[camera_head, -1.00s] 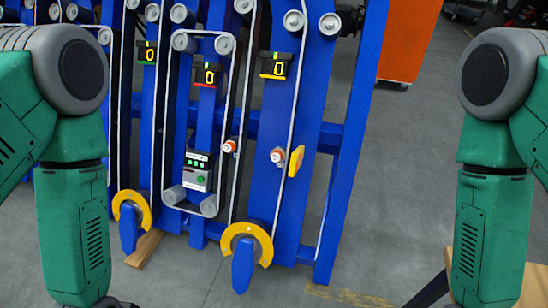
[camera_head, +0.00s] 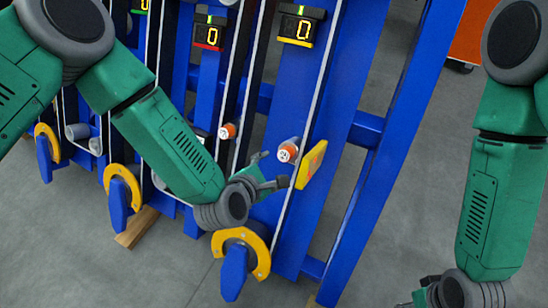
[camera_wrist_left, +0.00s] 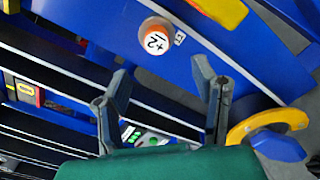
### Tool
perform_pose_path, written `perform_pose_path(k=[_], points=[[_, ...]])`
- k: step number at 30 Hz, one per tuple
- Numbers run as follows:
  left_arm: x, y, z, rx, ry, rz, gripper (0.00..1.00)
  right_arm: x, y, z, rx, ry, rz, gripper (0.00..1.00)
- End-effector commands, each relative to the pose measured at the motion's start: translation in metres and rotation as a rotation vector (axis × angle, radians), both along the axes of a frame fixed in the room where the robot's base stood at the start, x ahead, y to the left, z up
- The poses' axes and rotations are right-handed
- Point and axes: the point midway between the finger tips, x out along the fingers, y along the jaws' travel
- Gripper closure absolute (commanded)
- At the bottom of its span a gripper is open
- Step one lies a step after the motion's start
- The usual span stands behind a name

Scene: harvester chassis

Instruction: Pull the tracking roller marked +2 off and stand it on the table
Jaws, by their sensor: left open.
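The tracking roller marked +2 (camera_head: 288,152) is an orange and white cylinder sticking out from a blue upright of the chassis. In the left wrist view the roller (camera_wrist_left: 156,40) shows its "+2" face, beyond the fingertips. My left gripper (camera_head: 272,169) is open and empty just to the left of and below the roller, apart from it. In the left wrist view my left gripper's fingers (camera_wrist_left: 160,75) are spread, with the roller above the gap between them. My right gripper (camera_head: 425,297) is partly cut off at the bottom edge, so its jaws are unclear. No table shows now.
A yellow plate (camera_head: 311,165) sits close to the right of the roller. A second orange and white roller (camera_head: 227,131) is on the upright to the left. A yellow ring with a blue paddle (camera_head: 235,272) is below my left gripper. Grey floor is free at right.

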Motion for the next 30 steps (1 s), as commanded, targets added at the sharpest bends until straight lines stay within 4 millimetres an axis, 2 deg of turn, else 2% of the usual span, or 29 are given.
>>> perform_pose_path(k=[8, 24, 30], points=[[0.021, -0.007, -0.012, -0.017, -0.003, 0.014, 0.47, -0.001, 0.0, -0.017, 0.0, 0.002, 0.0, 0.6], [0.084, -0.035, -0.052, -0.011, -0.002, 0.01, 0.47, -0.001, 0.001, -0.071, 0.0, 0.001, 0.0, 0.6], [0.096, -0.039, -0.058, -0.014, 0.0, 0.012, 0.47, -0.001, 0.001, -0.081, 0.0, 0.001, 0.0, 0.6]])
